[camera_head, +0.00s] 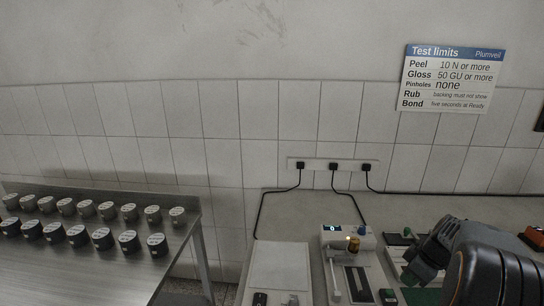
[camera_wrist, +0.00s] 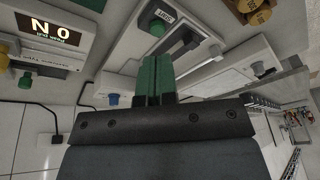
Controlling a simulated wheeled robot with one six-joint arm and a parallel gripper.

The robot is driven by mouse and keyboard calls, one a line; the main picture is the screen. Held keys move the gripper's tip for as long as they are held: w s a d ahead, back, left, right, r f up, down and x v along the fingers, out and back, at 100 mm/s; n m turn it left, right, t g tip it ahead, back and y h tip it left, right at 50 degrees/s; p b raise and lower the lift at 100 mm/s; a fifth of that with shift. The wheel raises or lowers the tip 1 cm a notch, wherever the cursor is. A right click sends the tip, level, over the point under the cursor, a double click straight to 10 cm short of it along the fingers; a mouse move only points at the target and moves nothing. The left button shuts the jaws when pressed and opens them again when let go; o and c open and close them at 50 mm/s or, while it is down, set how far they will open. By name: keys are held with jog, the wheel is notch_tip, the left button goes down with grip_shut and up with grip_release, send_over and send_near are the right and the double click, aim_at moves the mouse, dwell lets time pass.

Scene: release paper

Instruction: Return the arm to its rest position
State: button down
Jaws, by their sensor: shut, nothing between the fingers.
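My arm (camera_head: 490,265), dark with a grey-blue joint, reaches in from the lower right of the head view, over the right part of the bench. In the wrist view my gripper (camera_wrist: 155,80) shows two green fingers pressed together, with nothing between them. They are above the bench, close to white instruments. In the head view the arm hides part of the bench, and I cannot clearly make out the fingertips there.
Several dark tins (camera_head: 77,235) stand on a steel table (camera_head: 100,275) at left. Plugged cables run down the tiled wall. A test limits sign (camera_head: 452,78) hangs above.

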jog(key=s+a+r+m+h, duration=0.1)
jog(key=s+a+m, duration=0.1)
jog(key=a, duration=0.5)
jog(key=s+a+r+m+t, duration=0.1)
jog(key=s+a+r+m, duration=0.1)
jog(key=a, duration=0.6)
jog(key=s+a+r+m+h, duration=0.1)
jog(key=s+a+r+m, duration=0.1)
jog(key=s+a, duration=0.4)
jog(key=shift+a+m+t+h, duration=0.3)
jog(key=shift+a+m, duration=0.6)
jog(key=shift+a, duration=0.05)
dwell(5.0)
